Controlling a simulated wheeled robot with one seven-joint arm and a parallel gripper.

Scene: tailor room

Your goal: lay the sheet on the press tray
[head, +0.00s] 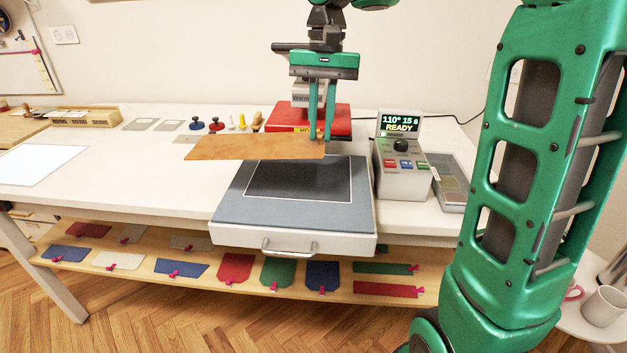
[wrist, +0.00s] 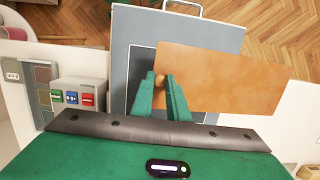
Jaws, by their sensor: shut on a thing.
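My gripper (head: 323,137) is shut on the edge of a brown leather-like sheet (head: 245,147). The sheet is held flat above the table and sticks out to the left. In the wrist view the fingers (wrist: 164,82) pinch one end of the sheet (wrist: 225,78). The press tray (head: 235,206) is a grey drawer-like tray with a dark rectangular inset (head: 300,181) and a front handle, pulled out toward the front. The held end of the sheet is above the tray's back part; most of the sheet hangs over the table to the left.
A control box (head: 401,172) reading "110° 15 s READY" stands right of the tray. A red press (head: 285,118) is behind. A white sheet (head: 38,164) lies on the table at left. A lower shelf (head: 130,275) holds coloured tagged pieces. Bare table (head: 150,190) lies left of the tray.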

